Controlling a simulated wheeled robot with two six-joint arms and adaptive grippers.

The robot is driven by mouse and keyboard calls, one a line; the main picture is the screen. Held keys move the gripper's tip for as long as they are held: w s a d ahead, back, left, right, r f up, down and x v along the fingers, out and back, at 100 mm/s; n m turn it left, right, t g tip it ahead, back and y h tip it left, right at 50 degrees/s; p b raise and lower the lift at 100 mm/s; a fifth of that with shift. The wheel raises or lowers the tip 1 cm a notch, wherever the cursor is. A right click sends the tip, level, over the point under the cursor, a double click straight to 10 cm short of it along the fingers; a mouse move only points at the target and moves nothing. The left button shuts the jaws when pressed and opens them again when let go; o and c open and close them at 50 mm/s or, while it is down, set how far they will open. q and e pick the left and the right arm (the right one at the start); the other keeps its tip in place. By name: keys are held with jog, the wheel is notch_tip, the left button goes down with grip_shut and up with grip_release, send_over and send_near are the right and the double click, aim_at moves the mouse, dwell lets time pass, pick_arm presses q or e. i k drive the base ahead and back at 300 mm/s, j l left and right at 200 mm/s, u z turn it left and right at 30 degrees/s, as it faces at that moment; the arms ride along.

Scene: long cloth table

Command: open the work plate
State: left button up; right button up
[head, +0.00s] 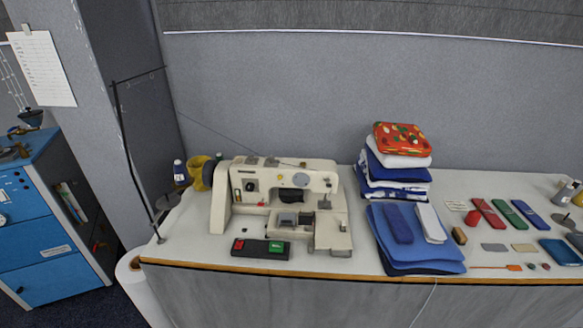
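A cream sewing machine (274,179) stands on the left part of the long table. The likely work plate is the cream flat plate (332,232) at the machine's front right, by the needle area. It looks level, but it is too small to tell whether it is open or shut. Dark and grey metal parts (288,220) sit beneath the machine's arm. Neither of my grippers is in view.
A control box (261,249) with red and green buttons lies at the table's front edge. Folded blue cloths (416,262) and a cloth stack (397,178) stand right of the machine. A thin thread stand (124,150) rises at left. Small flat items lie at far right.

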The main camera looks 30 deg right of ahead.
aim_at(329, 236)
jog(key=z, duration=1.25)
